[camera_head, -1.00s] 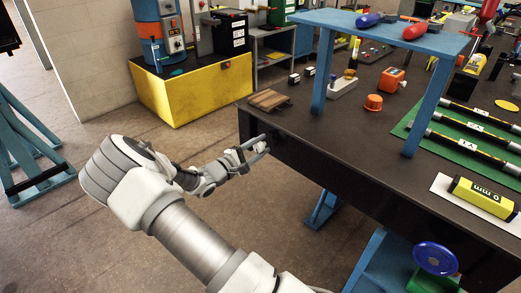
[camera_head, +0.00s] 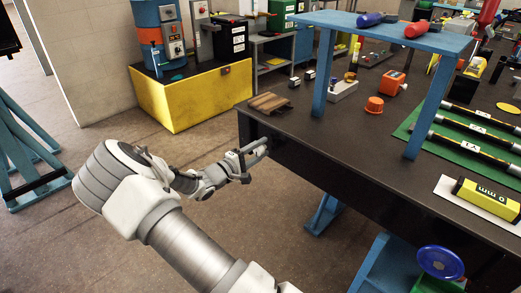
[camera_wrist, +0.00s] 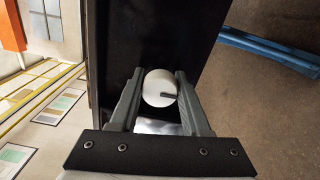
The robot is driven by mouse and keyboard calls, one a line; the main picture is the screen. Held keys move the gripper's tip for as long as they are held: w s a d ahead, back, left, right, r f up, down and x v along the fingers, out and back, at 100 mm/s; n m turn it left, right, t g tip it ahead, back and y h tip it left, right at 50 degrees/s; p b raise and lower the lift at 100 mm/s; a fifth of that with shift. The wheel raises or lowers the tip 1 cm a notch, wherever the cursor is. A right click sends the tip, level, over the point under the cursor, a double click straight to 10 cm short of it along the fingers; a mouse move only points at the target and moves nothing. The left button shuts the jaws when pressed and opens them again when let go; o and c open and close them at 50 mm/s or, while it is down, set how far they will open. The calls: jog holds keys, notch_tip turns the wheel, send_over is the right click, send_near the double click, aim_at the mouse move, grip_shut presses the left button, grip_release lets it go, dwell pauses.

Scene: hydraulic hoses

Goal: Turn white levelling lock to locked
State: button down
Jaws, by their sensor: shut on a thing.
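The white levelling lock (camera_wrist: 157,88) is a round white knob with a dark pointer mark, on the dark side face of the bench. In the wrist view the mark runs from the knob's middle towards the right finger. My gripper (camera_wrist: 159,90) has one finger on each side of the knob and is shut on it. In the head view my gripper (camera_head: 254,152) is at the near left end of the bench, just below its top edge. The knob cannot be made out there.
The dark bench (camera_head: 330,170) carries a brown slatted block (camera_head: 269,103) above my gripper, an orange cap (camera_head: 374,104) and a blue raised shelf (camera_head: 385,32). A yellow cabinet (camera_head: 195,95) stands behind. The floor left of the bench is open.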

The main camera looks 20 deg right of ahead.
jog(key=shift+c, duration=1.8)
grip_release()
jog(key=p+v, duration=0.3)
jog(key=v, duration=1.4)
jog(key=shift+a, duration=0.25)
jog(key=shift+s+d+r, duration=0.1)
